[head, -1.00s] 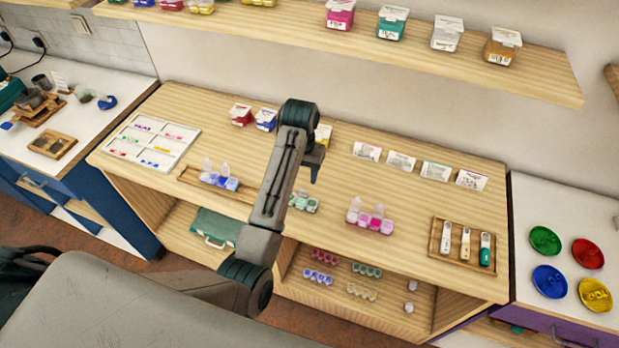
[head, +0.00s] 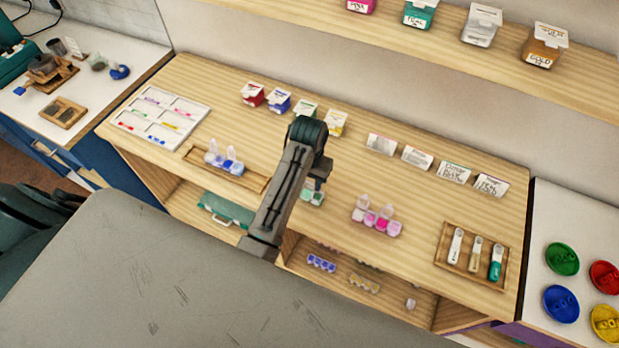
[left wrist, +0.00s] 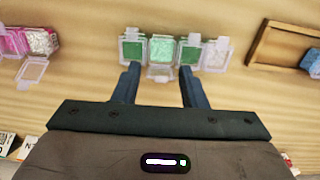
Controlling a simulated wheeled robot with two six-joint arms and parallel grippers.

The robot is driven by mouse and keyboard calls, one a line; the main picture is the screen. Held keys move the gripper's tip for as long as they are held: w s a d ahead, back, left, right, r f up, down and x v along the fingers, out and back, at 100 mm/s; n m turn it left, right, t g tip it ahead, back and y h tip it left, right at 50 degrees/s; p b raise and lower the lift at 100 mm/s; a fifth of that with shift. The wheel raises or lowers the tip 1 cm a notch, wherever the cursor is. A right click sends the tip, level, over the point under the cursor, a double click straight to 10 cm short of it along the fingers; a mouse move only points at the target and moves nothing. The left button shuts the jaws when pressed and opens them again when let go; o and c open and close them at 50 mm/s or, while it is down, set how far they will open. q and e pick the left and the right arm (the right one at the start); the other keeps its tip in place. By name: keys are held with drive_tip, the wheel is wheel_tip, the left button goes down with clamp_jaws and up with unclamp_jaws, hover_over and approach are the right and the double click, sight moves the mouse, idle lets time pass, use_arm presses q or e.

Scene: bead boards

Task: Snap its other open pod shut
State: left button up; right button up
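A strip of green and clear pods (head: 312,196) lies on the table, partly hidden behind my left gripper in the head view. In the left wrist view the green strip (left wrist: 188,51) lies just beyond the fingertips. A clear lid (left wrist: 160,72) hangs open toward me from a middle pod with pale contents. The end pod on the right (left wrist: 216,54) also seems to have its lid up; the two green-filled pods look shut. My left gripper (left wrist: 160,80) is open and empty, its fingers apart on either side of the hanging lid. My right gripper is not in view.
A pink pod strip (head: 377,217) with raised lids stands to the right in the head view. A blue pod strip (head: 224,161) sits on a wooden tray (head: 255,183) to the left. Small boxes (head: 335,123) and label cards (head: 416,157) stand behind. A tool tray (head: 440,250) lies at right.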

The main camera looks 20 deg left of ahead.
use_arm(q)
drive_tip(key=c, duration=0.7)
drive_tip(key=shift+o, duration=0.2)
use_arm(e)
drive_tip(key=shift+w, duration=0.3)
use_arm(q)
drive_tip(key=t, duration=0.1)
drive_tip(key=s+t, duration=0.1)
drive_tip(key=t, duration=0.1)
drive_tip(key=shift+s+f+t, duration=0.3)
drive_tip(key=shift+t, duration=0.1)
drive_tip(key=shift+s+f+t+b, duration=0.15)
drive_tip(key=shift+s+t, duration=0.05)
drive_tip(key=shift+t, duration=0.4)
drive_tip(key=shift+s+f+t+b, duration=0.1)
drive_tip(key=shift+s+t+b, duration=0.05)
drive_tip(key=shift+t, duration=0.75)
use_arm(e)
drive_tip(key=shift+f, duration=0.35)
